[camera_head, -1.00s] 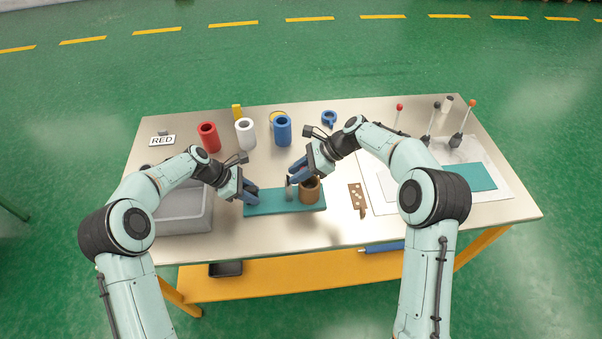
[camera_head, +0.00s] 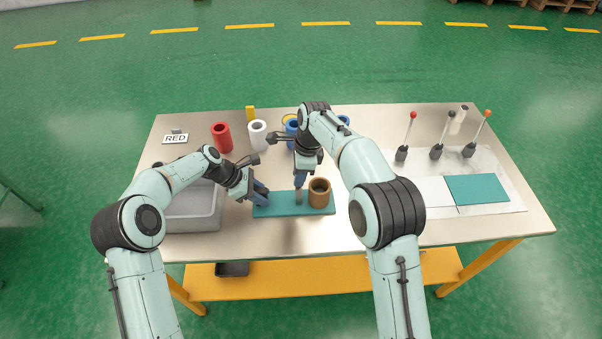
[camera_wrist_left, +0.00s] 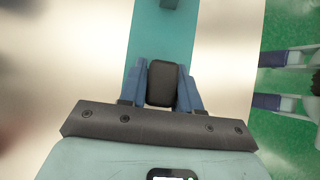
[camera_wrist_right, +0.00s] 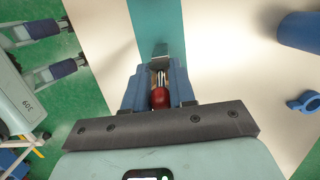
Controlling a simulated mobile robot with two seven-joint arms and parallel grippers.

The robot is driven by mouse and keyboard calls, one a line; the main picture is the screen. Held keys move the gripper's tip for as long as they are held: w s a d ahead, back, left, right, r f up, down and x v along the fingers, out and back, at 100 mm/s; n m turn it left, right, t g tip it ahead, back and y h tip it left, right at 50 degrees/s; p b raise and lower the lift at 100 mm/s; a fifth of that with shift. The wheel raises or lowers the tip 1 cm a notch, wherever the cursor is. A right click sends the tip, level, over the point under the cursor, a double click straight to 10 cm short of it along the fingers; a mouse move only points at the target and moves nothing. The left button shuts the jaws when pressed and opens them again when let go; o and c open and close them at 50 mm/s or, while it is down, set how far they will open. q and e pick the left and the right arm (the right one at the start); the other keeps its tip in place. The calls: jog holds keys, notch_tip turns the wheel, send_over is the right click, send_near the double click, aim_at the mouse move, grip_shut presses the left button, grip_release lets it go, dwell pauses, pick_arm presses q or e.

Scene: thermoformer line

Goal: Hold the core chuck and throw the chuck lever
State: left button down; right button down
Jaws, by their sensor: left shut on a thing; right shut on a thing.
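The core chuck is a flat teal base (camera_head: 290,211) on the table with a brown hollow cylinder (camera_head: 319,197) standing at its right end. A grey upright piece (camera_head: 299,197) stands left of the cylinder. My left gripper (camera_head: 263,193) is at the base's left end, shut on a black block (camera_wrist_left: 163,83). My right gripper (camera_head: 300,179) points down above the grey piece. In the right wrist view it is shut on the red knob (camera_wrist_right: 160,97) of the chuck lever, with grey metal (camera_wrist_right: 161,54) just beyond. The fingers hide the knob in the head view.
A grey bin (camera_head: 193,211) stands left of the base. Red (camera_head: 221,138) and white (camera_head: 258,134) rolls, with blue ones partly hidden by my right arm, stand behind. Several knobbed levers (camera_head: 437,150) and a teal sheet (camera_head: 477,188) are at the right. The table's front strip is clear.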

jog(key=shift+f, duration=0.15)
jog(key=c, duration=1)
grip_release()
jog(key=r, duration=0.4)
jog(key=d+r, duration=0.1)
jog(key=r, duration=0.3)
jog(key=d+r, duration=0.1)
jog(key=r, duration=0.3)
pick_arm(q)
jog(key=c, duration=0.7)
grip_release()
pick_arm(e)
notch_tip(320, 180, up, 5)
